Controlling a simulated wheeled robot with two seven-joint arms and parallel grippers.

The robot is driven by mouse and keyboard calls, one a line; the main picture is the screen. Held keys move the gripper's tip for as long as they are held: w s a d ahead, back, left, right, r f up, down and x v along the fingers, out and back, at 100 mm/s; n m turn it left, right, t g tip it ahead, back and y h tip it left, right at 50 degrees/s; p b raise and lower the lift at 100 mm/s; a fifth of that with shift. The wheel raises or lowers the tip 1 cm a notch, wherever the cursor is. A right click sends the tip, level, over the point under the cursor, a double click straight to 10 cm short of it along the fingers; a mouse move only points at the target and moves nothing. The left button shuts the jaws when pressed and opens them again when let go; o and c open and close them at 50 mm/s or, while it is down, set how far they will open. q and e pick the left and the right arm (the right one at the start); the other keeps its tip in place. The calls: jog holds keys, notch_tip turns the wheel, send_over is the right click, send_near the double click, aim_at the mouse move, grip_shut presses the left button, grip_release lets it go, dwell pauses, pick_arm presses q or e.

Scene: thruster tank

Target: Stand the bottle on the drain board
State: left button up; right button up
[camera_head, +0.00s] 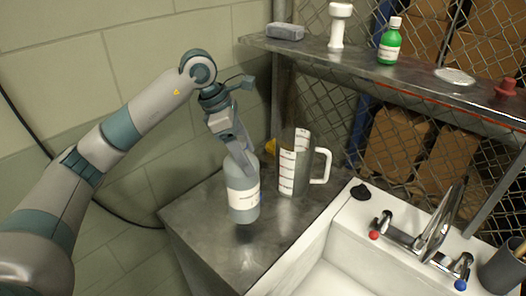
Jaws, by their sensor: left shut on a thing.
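The bottle (243,203) is grey-blue with a white label and looks upright. My left gripper (241,160) is shut on its upper part from above, and the fingers hide its top. A dark shadow lies on the metal surface just below the bottle, so it seems held slightly above it. The drain board (200,225) is the grey metal top left of the white sink. My right gripper is not in view.
A clear measuring jug (291,172) with a white handle stands close right of the bottle. The sink (335,255) with its tap (430,240) is at right. A metal shelf (400,75) holding a green bottle (390,42) runs above. The board's front left is clear.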

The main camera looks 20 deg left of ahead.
pick_arm(q)
jog(key=shift+s+a+f, duration=0.1)
jog(key=shift+a+f, duration=0.15)
jog(key=shift+a, duration=0.25)
jog(key=shift+a+f, duration=0.2)
jog(key=shift+a, duration=0.3)
jog(key=shift+f+b, duration=1.05)
jog(key=shift+f, duration=1.05)
jog(key=o, duration=2.1)
jog(key=shift+s+f, duration=0.1)
